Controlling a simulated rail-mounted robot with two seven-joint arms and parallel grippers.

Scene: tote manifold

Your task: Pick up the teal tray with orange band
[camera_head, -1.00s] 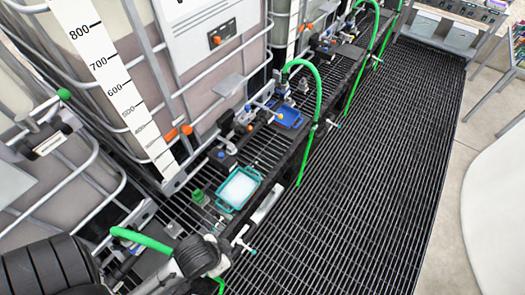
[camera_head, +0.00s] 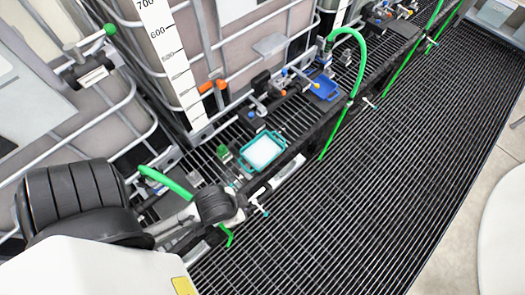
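The teal tray (camera_head: 243,160) sits on the dark grated shelf near the middle of the head view, with a white surface inside its teal rim. I cannot make out an orange band on it. My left arm comes in from the lower left, and its black joint is just below and left of the tray, apart from it in the picture. My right arm and gripper are not in view.
A blue tray (camera_head: 325,88) is farther along the shelf. A small green object (camera_head: 223,153) stands left of the teal tray. Green hoses (camera_head: 361,62) arch over the shelf edge. Large caged tanks (camera_head: 245,45) stand behind. The grated floor (camera_head: 400,180) at right is clear.

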